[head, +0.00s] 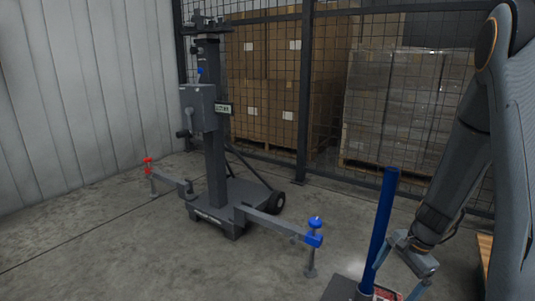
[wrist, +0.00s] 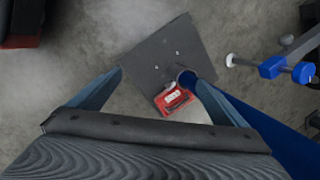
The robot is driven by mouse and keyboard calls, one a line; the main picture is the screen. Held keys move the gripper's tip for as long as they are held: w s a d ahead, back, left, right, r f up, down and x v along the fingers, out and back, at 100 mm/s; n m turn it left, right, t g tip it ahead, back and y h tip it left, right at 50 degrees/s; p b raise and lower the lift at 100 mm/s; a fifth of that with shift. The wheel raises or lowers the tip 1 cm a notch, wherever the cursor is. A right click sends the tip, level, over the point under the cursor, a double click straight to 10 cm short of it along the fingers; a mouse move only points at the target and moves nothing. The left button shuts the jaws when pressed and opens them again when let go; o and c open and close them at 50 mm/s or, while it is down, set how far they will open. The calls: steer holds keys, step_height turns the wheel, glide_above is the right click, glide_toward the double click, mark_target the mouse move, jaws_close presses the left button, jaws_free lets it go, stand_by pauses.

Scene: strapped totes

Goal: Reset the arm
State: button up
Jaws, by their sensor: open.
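My arm comes in from the right in the head view, angled down. My gripper (head: 393,282) is low near a blue post (head: 380,225), its two light blue-grey fingers spread apart. In the wrist view my gripper (wrist: 158,80) is open, with nothing seen held between the fingers. The blue post (wrist: 262,130) passes close by the right finger; I cannot tell if they touch.
The post stands on a dark base plate (wrist: 150,50) with a red device (wrist: 172,100) beside it. A grey wheeled stand (head: 213,140) has arms with red (head: 148,165) and blue (head: 314,232) knobs. Mesh fence (head: 303,110) encloses stacked cartons (head: 265,60). Floor at front left is clear.

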steer(key=s+a+r+n+h, duration=0.1)
steer(key=s+a+r+n, duration=0.3)
steer(key=a+r+n, duration=0.5)
steer(key=s+a+r+n+g, duration=0.1)
steer(key=s+a+r+n, duration=0.6)
steer(key=s+a, duration=0.6)
steer(key=s+a+r+n, duration=0.5)
steer(key=s+a+r, duration=0.5)
steer(key=a, duration=0.6)
steer(key=d+r+m+p, duration=0.3)
steer(key=d+r+p, duration=0.7)
steer(key=p, duration=0.8)
steer(key=d+r+m+h+p, duration=0.1)
steer(key=d+r+m+p, duration=0.2)
steer(key=d+r+p, duration=0.7)
step_height(320, 180, up, 7)
steer(key=p, duration=0.9)
steer(key=shift+s+d+f, duration=0.2)
steer(key=shift+s+d, duration=0.15)
